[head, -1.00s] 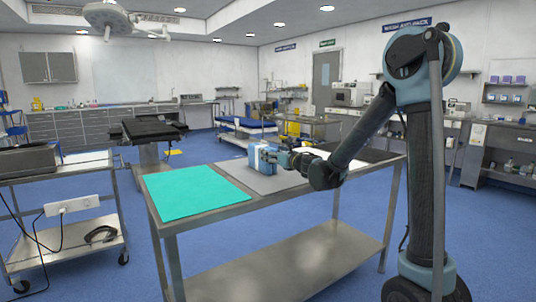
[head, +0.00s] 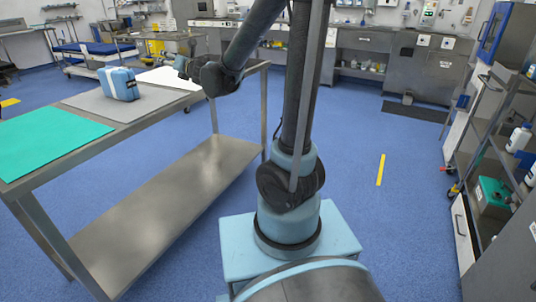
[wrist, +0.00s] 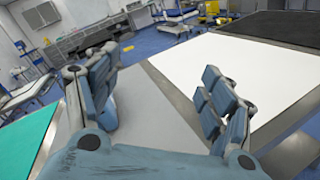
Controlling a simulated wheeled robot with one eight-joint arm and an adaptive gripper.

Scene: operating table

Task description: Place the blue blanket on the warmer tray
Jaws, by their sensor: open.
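A light blue bundle with a white band (head: 120,84), which I take for the blue blanket, sits on the grey mat (head: 85,101) on the steel table. The fingers are over the grey mat and the white sheet (wrist: 245,75). I cannot tell which surface is the warmer tray.
A teal mat (head: 45,142) covers the near left of the table. A dark mat (wrist: 280,27) lies past the white sheet. A steel shelf (head: 170,200) runs below the tabletop. Blue floor (head: 385,140) is free to the right, up to a shelving unit (head: 500,150).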

